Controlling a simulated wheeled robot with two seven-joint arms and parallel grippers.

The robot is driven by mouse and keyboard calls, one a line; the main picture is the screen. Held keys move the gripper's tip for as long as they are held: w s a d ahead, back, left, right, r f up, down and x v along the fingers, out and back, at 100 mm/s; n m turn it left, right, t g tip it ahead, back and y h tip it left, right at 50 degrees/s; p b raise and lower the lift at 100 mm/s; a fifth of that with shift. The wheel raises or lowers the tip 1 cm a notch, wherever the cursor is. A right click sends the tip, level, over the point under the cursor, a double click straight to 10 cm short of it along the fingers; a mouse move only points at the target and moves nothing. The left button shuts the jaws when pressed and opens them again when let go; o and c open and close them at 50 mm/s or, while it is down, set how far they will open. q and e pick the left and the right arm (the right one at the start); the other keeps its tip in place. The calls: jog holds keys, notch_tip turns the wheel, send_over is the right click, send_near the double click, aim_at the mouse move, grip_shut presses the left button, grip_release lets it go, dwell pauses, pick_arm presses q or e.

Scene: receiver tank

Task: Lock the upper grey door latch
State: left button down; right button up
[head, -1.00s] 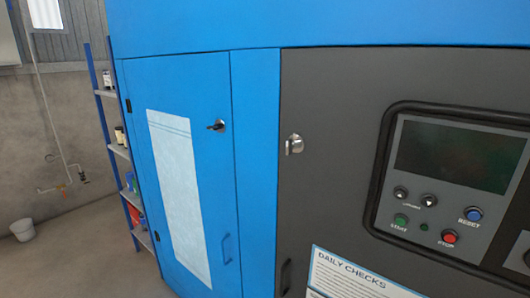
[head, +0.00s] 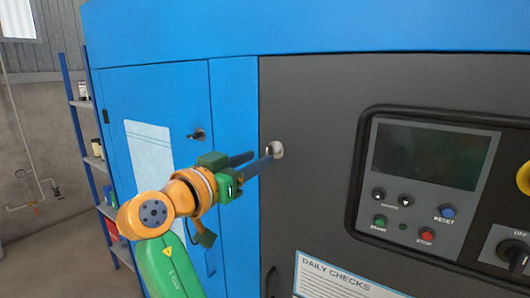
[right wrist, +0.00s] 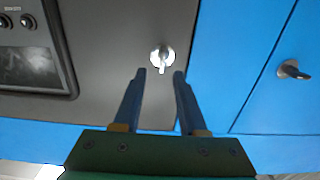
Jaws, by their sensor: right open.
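The upper grey door latch (head: 277,149) is a small silver knob with a lever, near the left edge of the dark grey door (head: 310,90). In the right wrist view the latch (right wrist: 161,57) lies just beyond the fingertips, between their lines, with its lever pointing toward the gripper. My right gripper (head: 262,161) is open and empty, its fingers reaching toward the latch; in the right wrist view its fingertips (right wrist: 159,73) are spread. In the head view a finger partly covers the latch, and contact cannot be told. My left gripper is not in view.
A blue door (head: 180,90) with a black latch (head: 197,135) is left of the grey door. A control panel (head: 425,185) with screen and buttons is on the right. A rotary switch (head: 515,252) sits at the lower right. A blue shelf (head: 84,118) stands at far left.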

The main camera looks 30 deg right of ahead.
aim_at(267, 153)
jog(key=p+x, duration=0.1)
jog(key=x, duration=0.3)
jog(key=shift+w+d+f, duration=0.1)
jog(key=shift+w+d, duration=0.15)
jog(key=shift+d, duration=0.05)
jog(key=shift+a, duration=0.1)
grip_shut()
